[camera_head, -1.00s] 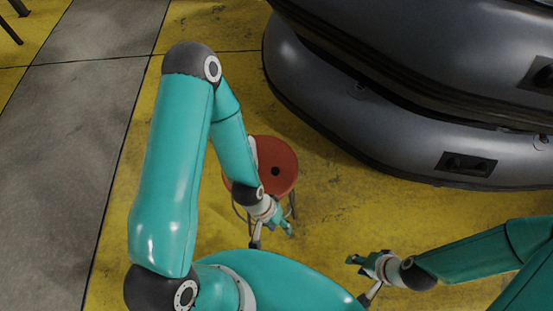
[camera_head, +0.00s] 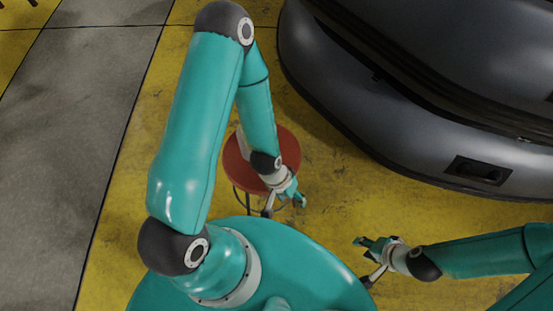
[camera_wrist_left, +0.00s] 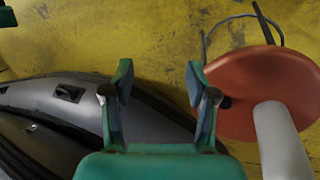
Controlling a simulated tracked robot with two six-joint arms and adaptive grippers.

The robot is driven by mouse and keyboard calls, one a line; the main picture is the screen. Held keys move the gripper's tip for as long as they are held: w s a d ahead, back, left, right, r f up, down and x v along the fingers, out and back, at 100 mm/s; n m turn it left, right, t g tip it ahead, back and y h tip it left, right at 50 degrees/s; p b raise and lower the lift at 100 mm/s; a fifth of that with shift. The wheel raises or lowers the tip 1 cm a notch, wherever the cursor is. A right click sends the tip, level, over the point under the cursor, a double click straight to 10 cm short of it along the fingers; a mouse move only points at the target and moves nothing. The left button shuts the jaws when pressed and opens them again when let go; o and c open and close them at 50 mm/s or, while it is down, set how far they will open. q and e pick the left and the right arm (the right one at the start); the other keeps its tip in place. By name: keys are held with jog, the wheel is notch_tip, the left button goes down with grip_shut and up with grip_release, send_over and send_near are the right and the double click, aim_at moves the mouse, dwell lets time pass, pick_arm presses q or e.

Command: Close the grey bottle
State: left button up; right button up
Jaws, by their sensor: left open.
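A pale grey cylinder, which looks like the grey bottle (camera_wrist_left: 280,140), stands on a round red stool (camera_wrist_left: 255,72) in the left wrist view. Its lower part runs out of the frame. In the head view a pale sliver of it (camera_head: 241,143) shows beside my left forearm, which hides the rest. I cannot make out a cap. My left gripper (camera_head: 284,206) is at the stool's near right edge, apart from the bottle. In the left wrist view its fingers (camera_wrist_left: 158,75) are spread and empty, left of the bottle. My right gripper (camera_head: 364,262) is open and empty, lower right of the stool.
Dark grey inflatable boats (camera_head: 370,120) are stacked at the upper right; one also fills the left of the wrist view (camera_wrist_left: 70,115). The yellow floor (camera_head: 340,180) between stool and boats is clear. A grey floor strip (camera_head: 80,120) lies at the left.

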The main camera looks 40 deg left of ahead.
pick_arm(q)
jog(key=w+a+r+n+y+b, duration=0.1)
jog(key=w+a+n+y+b, duration=0.3)
jog(key=w+a+n, duration=1)
jog(key=n+b, duration=0.1)
jog(key=n, duration=0.7)
jog(key=shift+a+r+g, duration=0.25)
jog(key=shift+r+g, duration=0.05)
jog(key=shift+r, duration=0.1)
notch_tip(320, 180, down, 12)
jog(key=b, duration=0.3)
jog(key=shift+r+b, duration=0.15)
jog(key=shift+b, duration=0.25)
